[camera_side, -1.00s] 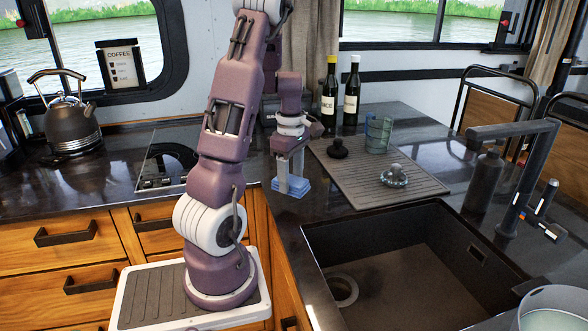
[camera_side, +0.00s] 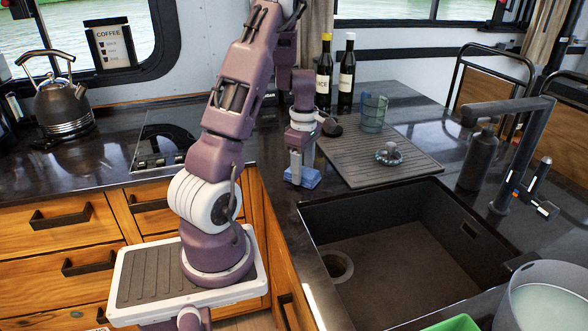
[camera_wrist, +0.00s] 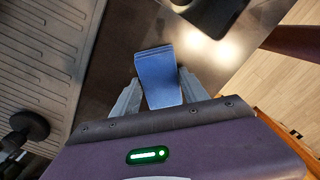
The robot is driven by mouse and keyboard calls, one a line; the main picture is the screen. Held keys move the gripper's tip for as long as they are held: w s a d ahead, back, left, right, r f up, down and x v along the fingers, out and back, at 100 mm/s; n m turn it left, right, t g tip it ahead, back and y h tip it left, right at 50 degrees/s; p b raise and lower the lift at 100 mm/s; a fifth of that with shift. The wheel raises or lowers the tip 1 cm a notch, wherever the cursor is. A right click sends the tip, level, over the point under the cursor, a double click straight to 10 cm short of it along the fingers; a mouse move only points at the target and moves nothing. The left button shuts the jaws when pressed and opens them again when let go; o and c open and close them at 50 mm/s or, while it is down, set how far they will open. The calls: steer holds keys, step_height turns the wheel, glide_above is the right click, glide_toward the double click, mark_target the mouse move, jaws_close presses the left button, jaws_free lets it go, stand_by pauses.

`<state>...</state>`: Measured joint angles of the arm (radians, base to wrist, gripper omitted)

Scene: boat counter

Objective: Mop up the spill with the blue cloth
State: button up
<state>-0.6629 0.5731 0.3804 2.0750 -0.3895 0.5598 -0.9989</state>
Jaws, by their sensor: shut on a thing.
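My gripper (camera_side: 301,172) is shut on the folded blue cloth (camera_side: 305,178), low at the dark counter between the drying mat and the hob. In the wrist view the cloth (camera_wrist: 160,80) sticks out between the two grey fingers of the gripper (camera_wrist: 158,92). Whether the cloth presses on the counter is hard to tell. I cannot make out the spill; the glossy counter shows bright glare beside the cloth in the wrist view.
A ribbed drying mat (camera_side: 400,171) with a glass (camera_side: 373,112) and a lid (camera_side: 388,155) lies to the right. The sink (camera_side: 390,240) opens in front, with a black faucet (camera_side: 525,140). Two bottles (camera_side: 345,78) stand behind. A kettle (camera_side: 62,105) stands at left.

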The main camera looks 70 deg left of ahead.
mark_target(286, 170)
steer(key=shift+w, duration=2.7)
steer(key=shift+a, duration=1.9)
steer(key=shift+s+a, duration=0.15)
steer(key=shift+s, duration=4.95)
steer(key=shift+d, duration=0.9)
steer(key=shift+w+d, duration=0.2)
steer(key=shift+w, duration=4.95)
step_height(286, 170, up, 8)
steer(key=shift+s, duration=0.1)
